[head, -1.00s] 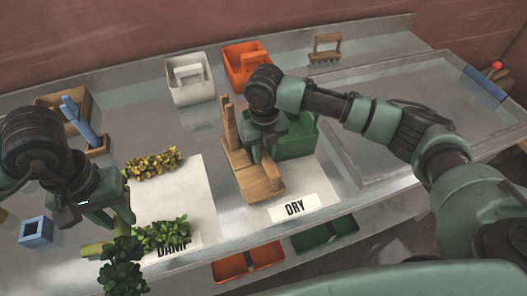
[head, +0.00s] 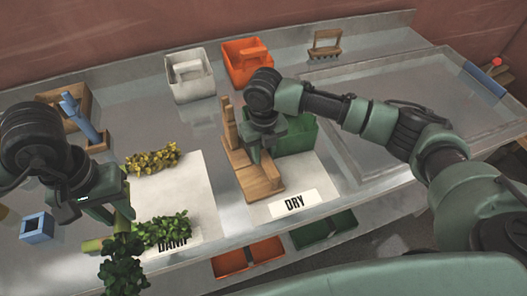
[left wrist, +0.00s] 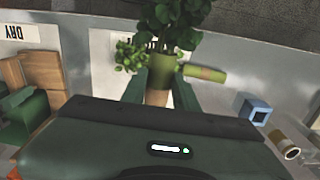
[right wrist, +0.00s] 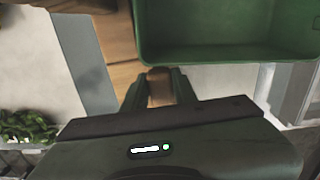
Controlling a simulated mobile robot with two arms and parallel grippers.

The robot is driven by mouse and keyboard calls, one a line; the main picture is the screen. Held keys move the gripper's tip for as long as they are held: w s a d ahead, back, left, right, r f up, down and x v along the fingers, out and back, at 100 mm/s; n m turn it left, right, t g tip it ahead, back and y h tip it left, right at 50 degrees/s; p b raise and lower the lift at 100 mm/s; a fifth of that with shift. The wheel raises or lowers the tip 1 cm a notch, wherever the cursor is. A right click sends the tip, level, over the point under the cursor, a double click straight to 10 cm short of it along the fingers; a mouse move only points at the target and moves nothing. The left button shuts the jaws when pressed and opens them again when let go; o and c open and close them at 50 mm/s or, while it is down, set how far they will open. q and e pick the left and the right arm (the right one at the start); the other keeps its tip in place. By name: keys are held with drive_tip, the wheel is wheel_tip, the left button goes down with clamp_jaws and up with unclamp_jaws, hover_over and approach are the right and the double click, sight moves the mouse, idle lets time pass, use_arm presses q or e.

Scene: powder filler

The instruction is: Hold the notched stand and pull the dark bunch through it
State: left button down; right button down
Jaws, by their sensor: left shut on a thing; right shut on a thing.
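The notched stand (head: 264,180) is wooden, with upright posts at its back, and stands on the DRY sheet. My right gripper (head: 256,158) is shut on a wooden part of it; the right wrist view shows the wood between the fingertips (right wrist: 159,88). The dark bunch (head: 122,272) has dark green leaves and hangs at the front left, well apart from the stand. My left gripper (head: 112,208) is shut on its wrapped stem, which shows in the left wrist view (left wrist: 160,75). The leaves point away from the gripper.
A lighter green bunch (head: 168,230) and a yellow bunch (head: 152,161) lie around the DAMP sheet (head: 190,195). A green tote (head: 295,137) stands right behind the stand. White (head: 190,90) and orange (head: 240,75) totes stand at the back. A blue square holder (head: 37,228) is left.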

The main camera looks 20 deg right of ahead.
use_arm(q)
drive_tip(key=shift+r, duration=0.2)
use_arm(e)
drive_tip(key=shift+s+f, duration=0.1)
drive_tip(key=shift+f, duration=0.15)
idle(0.4)
drive_tip(key=c, duration=1)
unclamp_jaws()
drive_tip(key=shift+c, duration=0.2)
clamp_jaws()
drive_tip(key=shift+r, duration=0.1)
use_arm(q)
drive_tip(key=shift+w, duration=0.15)
